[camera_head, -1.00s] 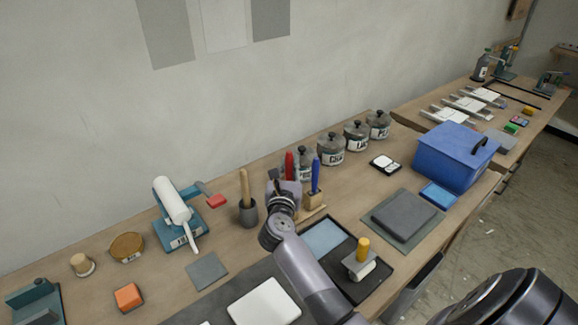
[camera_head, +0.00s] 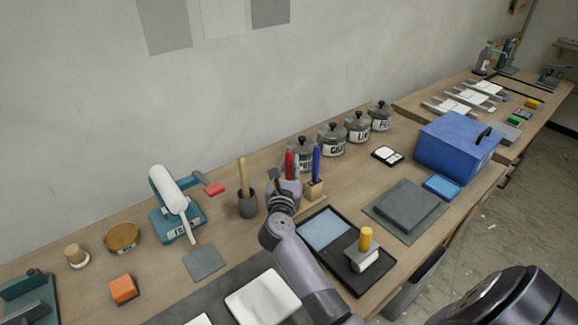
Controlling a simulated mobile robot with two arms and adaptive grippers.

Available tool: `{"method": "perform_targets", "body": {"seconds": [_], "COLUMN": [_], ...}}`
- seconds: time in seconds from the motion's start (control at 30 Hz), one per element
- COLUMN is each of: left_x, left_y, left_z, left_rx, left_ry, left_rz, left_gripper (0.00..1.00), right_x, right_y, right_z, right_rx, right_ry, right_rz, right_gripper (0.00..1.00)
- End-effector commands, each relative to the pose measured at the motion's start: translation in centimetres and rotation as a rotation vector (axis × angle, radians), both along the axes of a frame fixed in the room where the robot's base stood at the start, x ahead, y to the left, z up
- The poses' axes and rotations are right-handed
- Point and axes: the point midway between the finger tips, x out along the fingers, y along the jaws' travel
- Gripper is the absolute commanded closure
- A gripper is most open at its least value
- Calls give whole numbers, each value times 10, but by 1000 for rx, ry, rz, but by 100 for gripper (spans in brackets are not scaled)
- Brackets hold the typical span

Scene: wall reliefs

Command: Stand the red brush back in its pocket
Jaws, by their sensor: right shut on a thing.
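The red brush (camera_head: 289,163) stands about upright, its red handle showing above my right gripper (camera_head: 283,186). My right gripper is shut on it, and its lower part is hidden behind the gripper. The brush is at the left side of the wooden holder (camera_head: 314,191), where a blue brush (camera_head: 316,162) stands upright. The gripper hides the left part of the holder, so I cannot tell whether the red brush's lower end is inside a pocket. My left gripper is not in view.
A dark cup with a wooden-handled tool (camera_head: 247,205) stands close to the left of my gripper. Several lidded jars (camera_head: 332,140) line the wall behind. A black tray (camera_head: 357,277) lies in front to the right. A blue box (camera_head: 452,150) stands further right.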

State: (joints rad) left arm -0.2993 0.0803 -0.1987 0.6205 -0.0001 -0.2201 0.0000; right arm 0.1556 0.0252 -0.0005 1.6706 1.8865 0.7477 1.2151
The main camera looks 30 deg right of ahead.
Motion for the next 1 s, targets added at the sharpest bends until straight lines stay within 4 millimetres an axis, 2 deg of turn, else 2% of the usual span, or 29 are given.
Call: {"method": "perform_targets", "body": {"seconds": [1.0], "left_x": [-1], "left_y": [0], "left_z": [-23], "left_rx": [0], "left_ry": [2], "left_rz": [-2], "left_gripper": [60], "right_x": [0], "right_y": [0], "right_z": [-26], "right_rx": [1], "right_ry": [-1], "right_rz": [0], "right_gripper": [100]}}
